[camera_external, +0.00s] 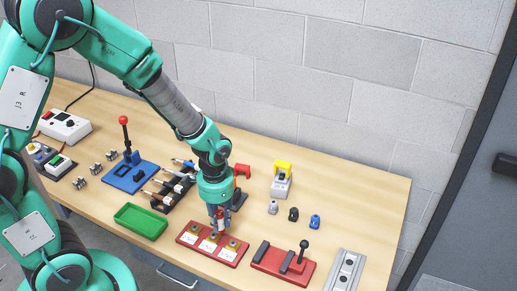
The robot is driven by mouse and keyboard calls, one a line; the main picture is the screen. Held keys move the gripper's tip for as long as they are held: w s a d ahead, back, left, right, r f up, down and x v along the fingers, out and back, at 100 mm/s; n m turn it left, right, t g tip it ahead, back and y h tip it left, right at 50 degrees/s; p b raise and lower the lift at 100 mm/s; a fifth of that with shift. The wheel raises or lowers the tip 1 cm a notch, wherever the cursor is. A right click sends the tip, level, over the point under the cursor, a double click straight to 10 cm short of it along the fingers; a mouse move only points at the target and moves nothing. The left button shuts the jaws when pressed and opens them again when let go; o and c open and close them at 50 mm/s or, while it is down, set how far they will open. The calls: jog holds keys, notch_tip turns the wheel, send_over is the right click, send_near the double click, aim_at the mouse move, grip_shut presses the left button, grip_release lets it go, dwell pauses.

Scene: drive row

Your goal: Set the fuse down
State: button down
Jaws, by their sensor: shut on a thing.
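My gripper (217,221) points down over the red board (232,262) near the bench's front edge. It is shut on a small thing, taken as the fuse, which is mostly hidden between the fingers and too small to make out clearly. The red board carries white plates with round brass-coloured parts in a row. The fingers are close above its middle part. I cannot tell whether the held fuse touches the board.
A green tray (141,221) is left of the board. A red base with a black lever (303,246) is to its right, with a grey rail (345,272) beyond. Small grey, black (293,214) and blue (315,222) pieces stand behind. A block wall closes the back.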

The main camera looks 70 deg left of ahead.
jog(key=w+a, duration=0.1)
jog(key=w, duration=0.2)
jog(key=w+a, duration=0.1)
jog(key=w, duration=0.2)
jog(key=w+a+f+b, duration=0.1)
jog(key=w+a, duration=0.1)
jog(key=w, duration=0.1)
jog(key=shift+w+a, duration=0.1)
jog(key=shift+w, duration=0.2)
jog(key=shift+f, duration=0.1)
jog(key=shift+f+b, duration=0.45)
jog(key=shift+f, duration=1.2)
jog(key=shift+f, duration=0.2)
jog(key=c, duration=1.5)
grip_release()
jog(key=shift+c, duration=0.2)
jog(key=shift+r, duration=0.2)
notch_tip(320, 180, up, 12)
jog(key=shift+r+p, duration=0.1)
jog(key=shift+p, duration=1)
